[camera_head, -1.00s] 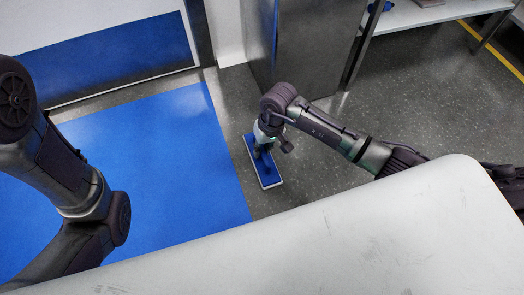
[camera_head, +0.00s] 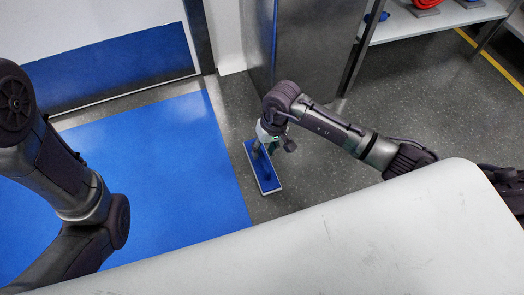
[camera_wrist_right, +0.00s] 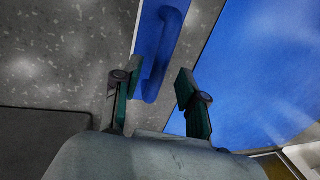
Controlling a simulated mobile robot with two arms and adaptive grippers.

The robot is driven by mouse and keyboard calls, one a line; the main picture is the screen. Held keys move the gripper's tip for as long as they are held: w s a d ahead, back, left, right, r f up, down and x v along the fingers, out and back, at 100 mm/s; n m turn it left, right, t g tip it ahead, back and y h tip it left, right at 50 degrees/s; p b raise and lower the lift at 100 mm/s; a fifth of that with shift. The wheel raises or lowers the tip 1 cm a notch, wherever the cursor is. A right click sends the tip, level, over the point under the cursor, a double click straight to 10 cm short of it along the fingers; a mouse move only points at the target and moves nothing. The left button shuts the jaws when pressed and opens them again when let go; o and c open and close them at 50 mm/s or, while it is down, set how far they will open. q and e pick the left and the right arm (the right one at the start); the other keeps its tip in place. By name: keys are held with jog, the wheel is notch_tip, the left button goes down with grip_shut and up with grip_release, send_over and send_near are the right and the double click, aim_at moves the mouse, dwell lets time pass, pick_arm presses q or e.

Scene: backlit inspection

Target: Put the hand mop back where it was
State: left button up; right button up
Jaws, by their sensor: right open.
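The hand mop (camera_head: 267,180) is a blue pad with a pale edge and a blue handle. It lies flat on the grey floor just right of the blue mat. My right gripper (camera_head: 266,146) is above its far part and hides some of it. In the right wrist view, the blue handle (camera_wrist_right: 163,50) shows beyond and between the two spread fingers of my right gripper (camera_wrist_right: 155,88). The fingers are open, with gaps beside the handle; whether either touches it I cannot tell. My left arm shows at the left, but its gripper is out of view.
The blue mat (camera_head: 165,180) covers the floor to the left. A grey metal cabinet (camera_head: 305,45) stands behind the mop. A shelf (camera_head: 420,22) holding red and blue items is at the upper right. A white surface (camera_head: 330,245) fills the foreground.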

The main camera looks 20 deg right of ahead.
jog(key=p+v, duration=0.3)
jog(key=v, duration=0.5)
jog(key=shift+p, duration=0.35)
jog(key=shift+a+r, duration=0.1)
jog(key=shift+r, duration=0.05)
